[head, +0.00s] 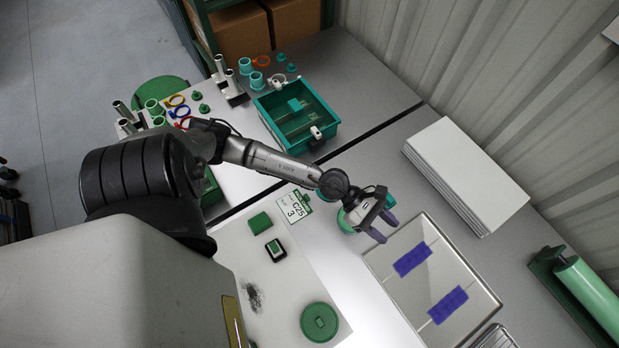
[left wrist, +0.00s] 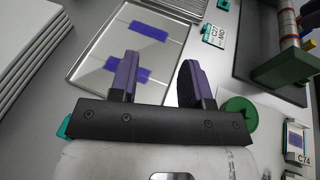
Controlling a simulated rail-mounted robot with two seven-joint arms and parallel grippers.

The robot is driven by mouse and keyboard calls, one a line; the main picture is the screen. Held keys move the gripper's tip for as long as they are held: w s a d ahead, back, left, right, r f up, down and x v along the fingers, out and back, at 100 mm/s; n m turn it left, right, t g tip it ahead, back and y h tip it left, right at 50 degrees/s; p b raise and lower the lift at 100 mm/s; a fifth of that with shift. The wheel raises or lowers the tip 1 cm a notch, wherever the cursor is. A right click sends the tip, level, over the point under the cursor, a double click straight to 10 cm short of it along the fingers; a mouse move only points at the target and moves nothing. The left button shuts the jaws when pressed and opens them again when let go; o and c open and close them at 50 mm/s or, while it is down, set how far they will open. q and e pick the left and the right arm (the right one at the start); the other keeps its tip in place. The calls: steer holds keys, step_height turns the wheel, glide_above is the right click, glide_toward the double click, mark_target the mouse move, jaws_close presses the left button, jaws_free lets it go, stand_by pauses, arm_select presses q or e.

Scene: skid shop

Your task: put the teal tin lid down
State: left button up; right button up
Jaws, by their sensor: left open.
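A round green lid-like disc (head: 320,322) with a squarish raised centre lies flat on the pale surface at the lower middle. What looks like the same disc shows right of the fingers in the left wrist view (left wrist: 238,112). I cannot tell for sure that it is the teal tin lid. My left gripper (head: 384,228) is open, above the table by the near-left corner of the tray, apart from the disc. Nothing shows between its fingers in the left wrist view (left wrist: 158,80). A green rounded shape (head: 346,224) shows partly hidden at my left wrist. My right gripper is not in view.
A tray (head: 462,262) with two purple strips lies beyond the gripper. A white stack (head: 465,172) stands at the back right. A teal bin (head: 325,133) and a green roller (head: 590,290) stand farther off. A green block (head: 259,222) and card (head: 297,207) lie left.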

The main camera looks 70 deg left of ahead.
arm_select(q)
step_height(320, 180, up, 6)
steer(key=w+n+t+y, duration=0.2)
steer(key=n+t, duration=0.6)
steer(key=n, duration=0.4)
steer(key=s+a+f+n+y, duration=0.1)
steer(key=a+n+y, duration=0.2)
steer(key=n+y, duration=0.5)
steer(key=s+a+n+y, duration=0.2)
steer(key=a+n+y, duration=0.1)
steer(key=n, duration=0.8)
steer(key=s+d+f+n+g, duration=0.1)
steer(key=s+f+n+g, duration=0.3)
steer(key=s+n+g, duration=0.2)
steer(key=s+d+f+n+g, duration=0.1)
steer(key=s+f+n+g, duration=0.3)
steer(key=s, duration=0.7)
steer(key=n+g, duration=0.2)
steer(key=n, duration=0.2)
steer(key=shift+f+n+h, duration=0.35)
steer(key=shift+n+h, duration=0.05)
steer(key=shift+d, duration=0.1)
